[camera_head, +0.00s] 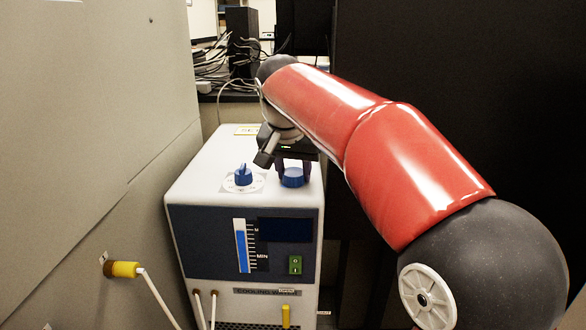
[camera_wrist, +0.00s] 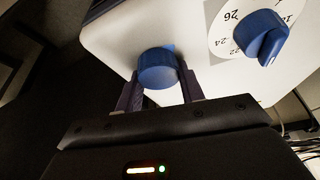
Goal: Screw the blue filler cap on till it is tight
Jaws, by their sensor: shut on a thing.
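The blue filler cap (camera_head: 292,178) is on the top face of the white cooling unit (camera_head: 210,180), toward its right side. The cap also shows in the wrist view (camera_wrist: 158,68), between the fingers. My gripper (camera_head: 293,172) reaches down from above, its dark fingers on either side of the cap. In the wrist view my gripper (camera_wrist: 160,88) is shut on the cap. The cap's thread and the filler neck under it are hidden, so I cannot tell how tightly it sits.
A blue pointer knob (camera_head: 243,175) with a numbered dial stands left of the cap; it also shows in the wrist view (camera_wrist: 262,36). The unit's front has a level gauge (camera_head: 241,246) and a green switch (camera_head: 295,265). A beige panel (camera_head: 90,120) stands at left, a yellow-ended pipe (camera_head: 124,269) before it.

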